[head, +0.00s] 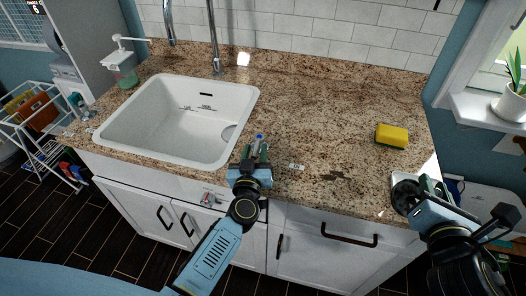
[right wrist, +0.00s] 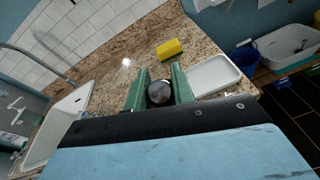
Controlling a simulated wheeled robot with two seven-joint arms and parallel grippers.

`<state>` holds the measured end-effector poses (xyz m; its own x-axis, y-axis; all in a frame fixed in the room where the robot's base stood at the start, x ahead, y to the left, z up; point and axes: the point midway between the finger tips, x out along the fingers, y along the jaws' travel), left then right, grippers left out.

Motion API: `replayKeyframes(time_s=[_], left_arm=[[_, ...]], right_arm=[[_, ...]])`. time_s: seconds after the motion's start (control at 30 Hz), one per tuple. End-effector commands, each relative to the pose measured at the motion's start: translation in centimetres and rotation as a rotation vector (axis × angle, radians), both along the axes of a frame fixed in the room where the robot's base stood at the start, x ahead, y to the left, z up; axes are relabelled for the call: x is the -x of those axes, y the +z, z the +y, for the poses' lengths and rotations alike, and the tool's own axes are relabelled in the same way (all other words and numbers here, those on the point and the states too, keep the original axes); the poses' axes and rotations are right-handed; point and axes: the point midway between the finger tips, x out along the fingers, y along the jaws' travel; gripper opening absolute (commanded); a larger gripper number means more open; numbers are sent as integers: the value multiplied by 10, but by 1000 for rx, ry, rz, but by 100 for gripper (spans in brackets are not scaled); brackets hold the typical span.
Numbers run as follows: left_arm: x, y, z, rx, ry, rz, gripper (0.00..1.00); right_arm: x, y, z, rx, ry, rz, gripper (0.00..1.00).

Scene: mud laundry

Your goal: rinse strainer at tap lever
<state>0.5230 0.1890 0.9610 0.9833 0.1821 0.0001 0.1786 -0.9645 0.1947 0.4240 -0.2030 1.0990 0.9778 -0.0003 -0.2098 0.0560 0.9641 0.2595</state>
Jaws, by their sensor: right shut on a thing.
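My right gripper (head: 410,192) is at the counter's right front corner, shut on a dark, round metal thing that looks like the strainer (head: 404,197). In the right wrist view the strainer (right wrist: 159,92) sits between the green fingers (right wrist: 159,86). The chrome tap (head: 212,40) stands behind the white sink (head: 247,104), its spout curving over from the left; I cannot make out its lever. My left gripper (head: 258,152) is over the counter's front edge, just right of the sink; its finger gap is unclear.
A yellow sponge (head: 391,135) lies on the right of the granite counter (head: 310,115). A white tray (right wrist: 212,74) is beside the right gripper. A soap dispenser (head: 124,73) stands left of the sink. A potted plant (head: 512,100) is on the sill. The middle counter is mostly clear.

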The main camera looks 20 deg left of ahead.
Motion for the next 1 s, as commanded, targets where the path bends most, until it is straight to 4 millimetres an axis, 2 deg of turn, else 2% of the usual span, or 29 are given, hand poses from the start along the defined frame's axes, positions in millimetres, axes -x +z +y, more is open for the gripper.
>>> replayKeyframes(time_s=[0.37,0.47,0.8,1.0], left_arm=[[5,0,-1,0,0,0,36],[17,-1,-3,2,-1,3,36],[84,-1,-15,1,-1,3,36],[110,-1,-20,-1,1,1,36]], right_arm=[[0,1,0,0,0,-1,0],[0,3,0,0,0,-1,0],[0,6,0,0,0,-1,0],[0,6,0,0,0,-1,0]])
